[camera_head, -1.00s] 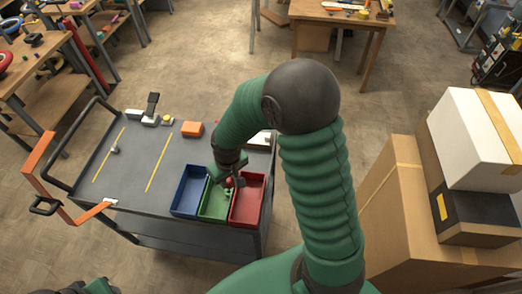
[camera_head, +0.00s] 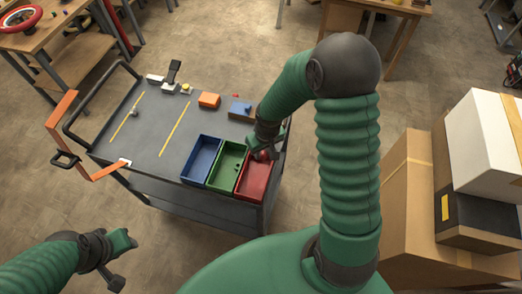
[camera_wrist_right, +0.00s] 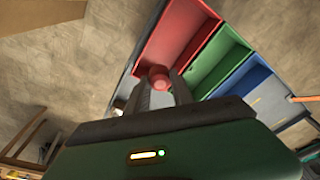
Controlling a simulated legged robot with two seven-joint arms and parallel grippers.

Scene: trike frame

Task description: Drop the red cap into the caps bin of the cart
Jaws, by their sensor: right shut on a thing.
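The red cap (camera_wrist_right: 159,77) is held between the fingertips of my right gripper (camera_wrist_right: 160,93) in the right wrist view. In the head view the right gripper (camera_head: 263,151) is at the far part of the red bin (camera_head: 253,183), with the cap (camera_head: 261,155) partly hidden below it. The cap appears over the red bin; its exact height is hard to tell. The red bin is also in the wrist view (camera_wrist_right: 178,35). The cart (camera_head: 150,155) carries the bins. My left gripper (camera_head: 119,261) is low at the left, away from the cart; its jaws are unclear.
A green bin (camera_head: 226,166) and a blue bin (camera_head: 202,159) stand left of the red bin. An orange block (camera_head: 209,100) and a blue part (camera_head: 240,108) lie behind them. Cardboard boxes (camera_head: 410,205) stand at the right. The cart's left top is mostly clear.

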